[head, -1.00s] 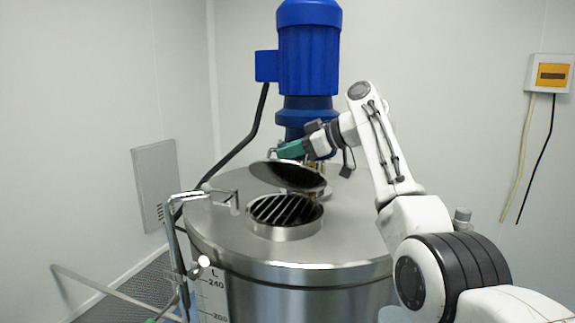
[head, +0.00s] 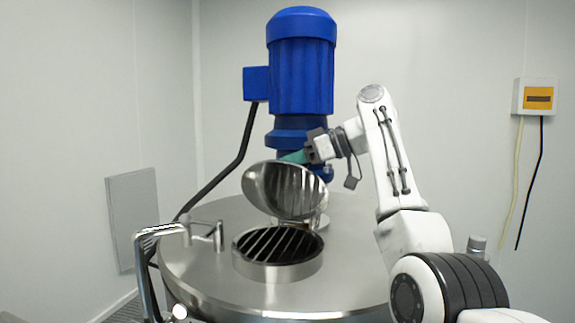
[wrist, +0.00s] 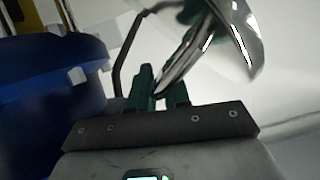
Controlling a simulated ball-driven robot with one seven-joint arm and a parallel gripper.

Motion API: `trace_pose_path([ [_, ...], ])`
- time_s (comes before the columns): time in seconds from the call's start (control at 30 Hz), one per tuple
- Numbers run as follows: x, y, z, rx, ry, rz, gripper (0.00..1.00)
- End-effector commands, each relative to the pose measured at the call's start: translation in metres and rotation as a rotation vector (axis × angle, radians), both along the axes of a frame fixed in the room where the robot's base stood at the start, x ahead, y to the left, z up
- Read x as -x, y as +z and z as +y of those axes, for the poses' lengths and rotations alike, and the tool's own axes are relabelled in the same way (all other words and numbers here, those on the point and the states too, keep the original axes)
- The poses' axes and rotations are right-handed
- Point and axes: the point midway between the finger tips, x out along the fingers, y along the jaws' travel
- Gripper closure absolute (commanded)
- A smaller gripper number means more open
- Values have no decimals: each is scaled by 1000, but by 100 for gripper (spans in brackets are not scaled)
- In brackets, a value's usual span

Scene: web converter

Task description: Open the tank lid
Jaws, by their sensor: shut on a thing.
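The round metal tank lid (head: 287,194) is tilted up on its hinge side in the head view, with its shiny underside facing me. Below it, the round opening with a dark grate (head: 278,247) is uncovered on the steel tank top (head: 200,268). My gripper (head: 297,157) is at the lid's raised upper edge, and the lid partly hides its green fingers.
A blue motor (head: 301,62) stands right behind the lid, close to my gripper. A bent metal handle (head: 172,234) stands at the tank's left. A black cable (head: 228,165) runs down from the motor. A wall box (head: 535,97) hangs at right.

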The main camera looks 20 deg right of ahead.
Motion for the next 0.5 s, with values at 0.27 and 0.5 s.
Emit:
trace_pose_path([
  [0.27,0,-2,-3,2,-4,3,63],
  [0.5,0,-1,-1,2,-2,1,62],
])
